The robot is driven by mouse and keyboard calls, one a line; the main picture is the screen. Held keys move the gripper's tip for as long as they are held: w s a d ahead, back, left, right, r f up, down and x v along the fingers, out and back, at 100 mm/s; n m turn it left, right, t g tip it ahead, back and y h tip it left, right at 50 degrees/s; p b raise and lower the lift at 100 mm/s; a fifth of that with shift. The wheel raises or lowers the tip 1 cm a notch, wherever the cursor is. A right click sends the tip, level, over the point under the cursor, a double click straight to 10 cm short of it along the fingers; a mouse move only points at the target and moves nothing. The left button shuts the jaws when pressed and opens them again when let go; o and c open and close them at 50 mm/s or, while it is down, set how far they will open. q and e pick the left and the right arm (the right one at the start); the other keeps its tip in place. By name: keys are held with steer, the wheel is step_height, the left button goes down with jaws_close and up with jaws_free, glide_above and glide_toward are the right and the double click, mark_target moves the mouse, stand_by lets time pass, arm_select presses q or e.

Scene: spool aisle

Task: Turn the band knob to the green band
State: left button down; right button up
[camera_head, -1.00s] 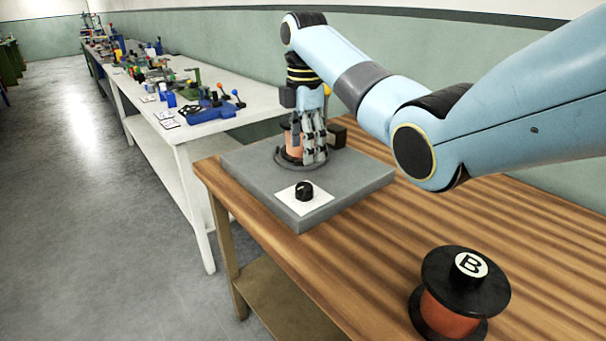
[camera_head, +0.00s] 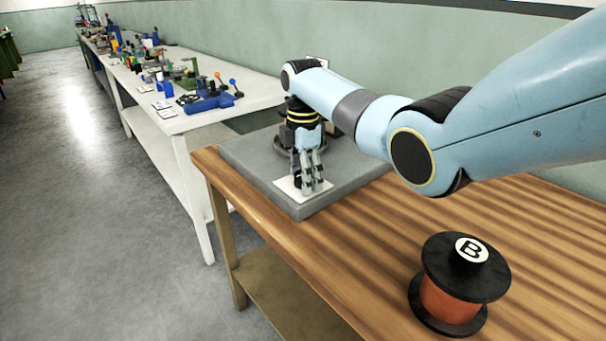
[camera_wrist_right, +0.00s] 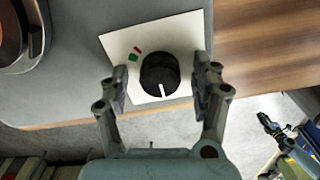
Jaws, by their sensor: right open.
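The black band knob (camera_wrist_right: 159,73) sits on a white card (camera_wrist_right: 140,40) on the grey base plate (camera_head: 250,158). A white pointer line on the knob points toward the bottom of the right wrist view. A green mark (camera_wrist_right: 133,57) and a smaller red mark (camera_wrist_right: 138,49) lie on the card to the upper left of the knob. My right gripper (camera_head: 308,186) is over the card in the head view and mostly hides the knob there. In the right wrist view its open fingers (camera_wrist_right: 160,85) stand on either side of the knob, with gaps visible. My left gripper is not in view.
A copper spool with black flanges, marked B (camera_head: 455,290), stands at the wooden table's (camera_head: 350,255) front right. A white bench (camera_head: 200,118) with clutter stands beyond. The table's middle is clear.

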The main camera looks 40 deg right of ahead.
steer(key=c, duration=1.2)
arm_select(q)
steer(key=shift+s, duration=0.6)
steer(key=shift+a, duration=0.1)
